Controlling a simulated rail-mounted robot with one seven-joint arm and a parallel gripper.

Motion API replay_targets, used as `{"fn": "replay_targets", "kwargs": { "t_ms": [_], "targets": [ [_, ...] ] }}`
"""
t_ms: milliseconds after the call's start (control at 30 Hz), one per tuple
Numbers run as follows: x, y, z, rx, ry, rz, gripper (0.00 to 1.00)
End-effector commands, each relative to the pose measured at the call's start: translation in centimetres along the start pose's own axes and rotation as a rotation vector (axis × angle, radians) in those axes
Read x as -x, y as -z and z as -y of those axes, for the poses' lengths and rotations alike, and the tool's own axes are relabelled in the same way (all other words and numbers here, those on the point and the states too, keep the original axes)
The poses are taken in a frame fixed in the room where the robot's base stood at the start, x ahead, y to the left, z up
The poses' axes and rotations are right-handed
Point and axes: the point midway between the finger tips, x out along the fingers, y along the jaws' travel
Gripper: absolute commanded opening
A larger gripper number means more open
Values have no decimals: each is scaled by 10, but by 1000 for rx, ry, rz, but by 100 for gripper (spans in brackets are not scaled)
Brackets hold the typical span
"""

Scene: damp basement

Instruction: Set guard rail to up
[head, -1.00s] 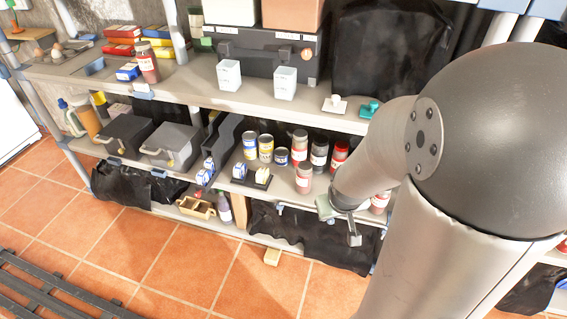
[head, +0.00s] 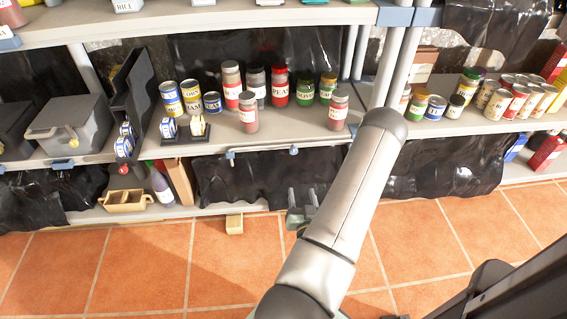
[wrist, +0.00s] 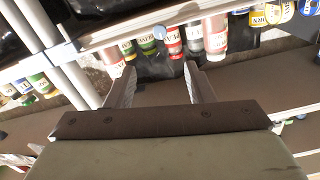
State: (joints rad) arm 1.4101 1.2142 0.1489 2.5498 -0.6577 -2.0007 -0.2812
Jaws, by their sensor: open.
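The guard rail (head: 262,152) appears to be the thin pale bar along the front edge of the middle shelf, hanging low between two small blue-and-white fittings, one at the left (head: 231,154) and one at the right (head: 293,150). My gripper (head: 303,192) is just below and in front of that shelf edge, near the right fitting, partly hidden by my forearm. In the wrist view my gripper (wrist: 161,85) has its two fingers apart with nothing held between them. I cannot tell whether the fingers touch the rail.
Several jars and cans, including a red-labelled jar (head: 338,110), stand on the middle shelf above the rail. A grey box (head: 68,125) is at left. Black plastic sheet (head: 240,178) hangs below. A wooden block (head: 234,223) lies on the clear tiled floor.

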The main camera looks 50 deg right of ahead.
Motion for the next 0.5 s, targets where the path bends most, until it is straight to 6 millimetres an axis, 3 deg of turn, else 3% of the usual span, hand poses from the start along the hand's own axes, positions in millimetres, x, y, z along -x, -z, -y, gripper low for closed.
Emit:
{"fn": "replay_targets", "kwargs": {
  "t_ms": [500],
  "targets": [
    [-71, -5, -1, 6, 4, -8, 49]
  ]
}}
